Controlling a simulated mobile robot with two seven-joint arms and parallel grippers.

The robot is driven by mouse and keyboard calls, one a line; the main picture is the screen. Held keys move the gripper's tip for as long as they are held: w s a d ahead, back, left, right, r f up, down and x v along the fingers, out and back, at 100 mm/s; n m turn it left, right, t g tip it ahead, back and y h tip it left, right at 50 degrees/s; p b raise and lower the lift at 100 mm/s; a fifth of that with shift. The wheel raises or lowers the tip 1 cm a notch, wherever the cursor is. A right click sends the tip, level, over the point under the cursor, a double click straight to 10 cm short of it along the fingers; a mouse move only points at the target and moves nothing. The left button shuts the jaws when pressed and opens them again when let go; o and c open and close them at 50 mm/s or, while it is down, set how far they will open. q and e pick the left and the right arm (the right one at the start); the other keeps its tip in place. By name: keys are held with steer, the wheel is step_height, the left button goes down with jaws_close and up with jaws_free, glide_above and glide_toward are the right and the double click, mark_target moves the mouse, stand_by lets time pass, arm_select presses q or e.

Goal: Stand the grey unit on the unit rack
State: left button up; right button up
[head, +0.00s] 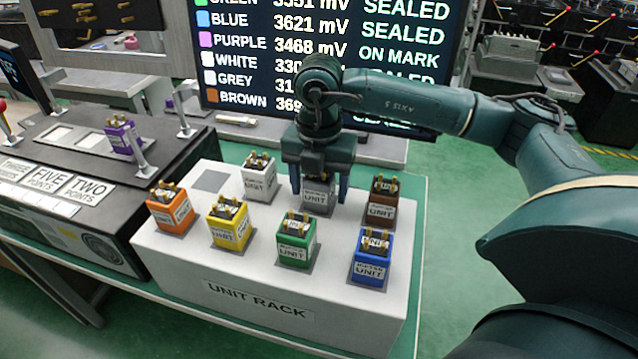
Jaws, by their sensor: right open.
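The grey unit (318,199) stands upright in the back row of the white unit rack (190,262), between the white unit (258,183) and the brown unit (381,210). My right gripper (320,190) comes down from above with its fingers on either side of the grey unit. It is open, and I see a small gap beside the unit. The gripper body hides the grey unit's top. The grey unit looks seated on the rack, though its base shows only in part. My left gripper is not in view.
Orange (170,211), yellow (230,229), green (297,245) and blue (371,263) units fill the front row. A bare grey pad (210,181) is at the rack's back left. The purple unit (122,140) sits in a black fixture bench (75,142) with levers. A screen (270,60) stands behind.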

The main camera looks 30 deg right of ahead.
step_height(320, 180, up, 12)
steer(key=shift+r, duration=0.15)
stand_by(0.3)
